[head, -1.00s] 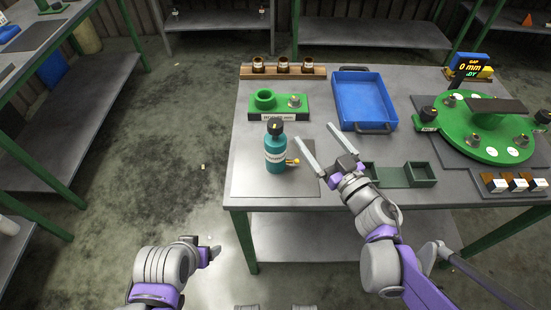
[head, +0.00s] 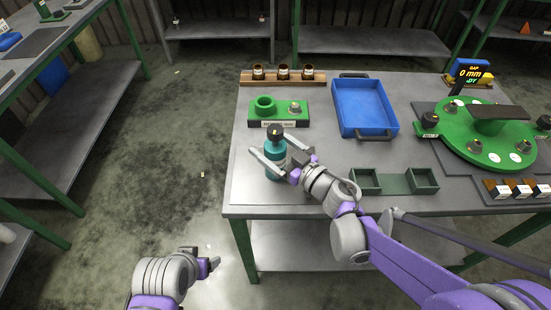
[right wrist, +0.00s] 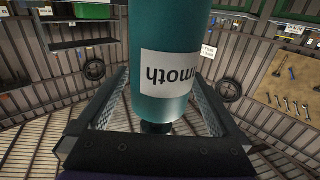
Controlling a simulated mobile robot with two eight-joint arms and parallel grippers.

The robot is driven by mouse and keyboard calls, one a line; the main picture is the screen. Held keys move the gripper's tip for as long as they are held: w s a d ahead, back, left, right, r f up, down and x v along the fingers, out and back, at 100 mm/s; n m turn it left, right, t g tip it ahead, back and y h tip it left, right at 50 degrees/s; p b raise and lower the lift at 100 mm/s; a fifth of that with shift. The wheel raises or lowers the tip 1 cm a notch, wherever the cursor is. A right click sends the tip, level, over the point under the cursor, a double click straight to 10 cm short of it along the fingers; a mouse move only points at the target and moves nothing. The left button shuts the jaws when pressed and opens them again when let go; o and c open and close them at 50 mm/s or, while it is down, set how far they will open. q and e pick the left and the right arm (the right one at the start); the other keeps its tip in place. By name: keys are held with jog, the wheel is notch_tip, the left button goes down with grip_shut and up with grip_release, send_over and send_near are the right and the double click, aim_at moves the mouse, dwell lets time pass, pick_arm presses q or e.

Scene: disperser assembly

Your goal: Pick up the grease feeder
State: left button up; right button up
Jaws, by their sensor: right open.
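The grease feeder, a teal bottle with a dark cap (head: 275,147), stands upright on the front left of the table. My right gripper (head: 270,143) is open, with one finger on each side of the bottle. In the right wrist view the bottle (right wrist: 172,35) with its white label is between the two fingers (right wrist: 163,95), with a gap visible on both sides. The gripper hides part of the bottle in the head view. My left gripper (head: 212,264) is low in front of the table, away from the bottle; its jaw opening is unclear.
Behind the bottle are a green fixture (head: 279,112) and a wooden rack (head: 283,78) with small brown jars. A blue tray (head: 364,105) is at the back middle, a dark green holder (head: 394,184) right of the gripper, and a green round station (head: 480,140) farther right.

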jog(key=shift+x, duration=0.8)
grip_shut()
